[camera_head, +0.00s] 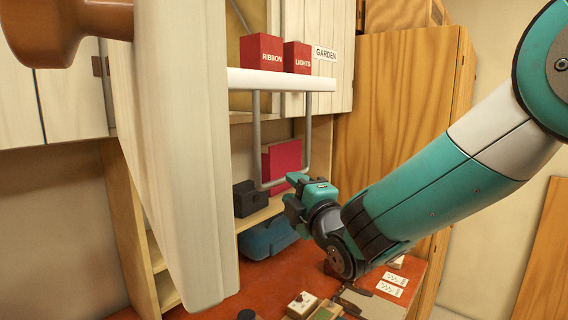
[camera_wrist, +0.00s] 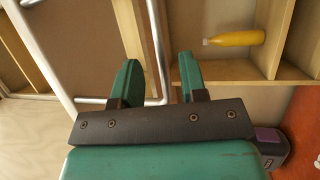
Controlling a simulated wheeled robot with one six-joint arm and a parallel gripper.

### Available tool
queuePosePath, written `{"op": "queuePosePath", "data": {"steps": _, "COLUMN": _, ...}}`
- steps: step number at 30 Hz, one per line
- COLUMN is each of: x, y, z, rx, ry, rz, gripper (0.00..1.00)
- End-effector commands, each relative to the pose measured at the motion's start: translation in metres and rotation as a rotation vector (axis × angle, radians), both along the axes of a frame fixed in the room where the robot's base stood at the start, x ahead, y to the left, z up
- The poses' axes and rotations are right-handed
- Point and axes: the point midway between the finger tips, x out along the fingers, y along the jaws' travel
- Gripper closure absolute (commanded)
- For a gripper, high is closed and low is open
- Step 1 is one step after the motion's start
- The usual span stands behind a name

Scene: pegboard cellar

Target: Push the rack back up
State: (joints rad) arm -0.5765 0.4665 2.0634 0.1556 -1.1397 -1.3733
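The rack (camera_head: 280,80) is a white shelf bar hanging in front of the open wall cabinet, carrying two red boxes, RIBBON (camera_head: 261,52) and LIGHTS (camera_head: 297,58). A grey U-shaped tube handle (camera_head: 256,140) hangs below it, and it also shows in the wrist view (camera_wrist: 151,35). My gripper (camera_head: 292,190) is at the lower right corner of the handle. In the wrist view my gripper (camera_wrist: 160,78) has its two green fingers apart, with the handle's upright tube passing between them, nearer the left finger. I cannot tell whether they touch the tube.
A white cabinet door (camera_head: 185,150) stands open at left, close to the camera. Below are a black box (camera_head: 250,198), a blue case (camera_head: 268,238) and a red worktop (camera_head: 260,285) with small items. A yellow bottle (camera_wrist: 237,38) lies on a shelf.

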Motion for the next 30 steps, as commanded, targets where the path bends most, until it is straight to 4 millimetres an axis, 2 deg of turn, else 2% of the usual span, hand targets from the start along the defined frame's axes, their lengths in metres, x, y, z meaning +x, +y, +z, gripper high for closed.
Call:
{"op": "queuePosePath", "data": {"steps": 1, "x": 0.01, "y": 0.005, "z": 0.007, "rx": 0.0, "ry": 0.0, "rz": -0.001, "gripper": 0.61}}
{"op": "queuePosePath", "data": {"steps": 3, "x": 0.02, "y": 0.01, "z": 0.008, "rx": -0.001, "ry": 0.001, "rz": -0.001, "gripper": 0.61}}
{"op": "queuePosePath", "data": {"steps": 9, "x": 0.038, "y": 0.021, "z": 0.01, "rx": 0.0, "ry": 0.0, "rz": -0.001, "gripper": 0.61}}
{"op": "queuePosePath", "data": {"steps": 20, "x": 0.042, "y": 0.023, "z": 0.008, "rx": 0.0, "ry": 0.0, "rz": -0.001, "gripper": 0.61}}
{"op": "queuePosePath", "data": {"steps": 25, "x": 0.042, "y": 0.023, "z": 0.009, "rx": 0.0, "ry": 0.0, "rz": -0.001, "gripper": 1.0}}
{"op": "queuePosePath", "data": {"steps": 30, "x": 0.042, "y": 0.023, "z": 0.008, "rx": 0.0, "ry": 0.001, "rz": 0.0, "gripper": 1.0}}
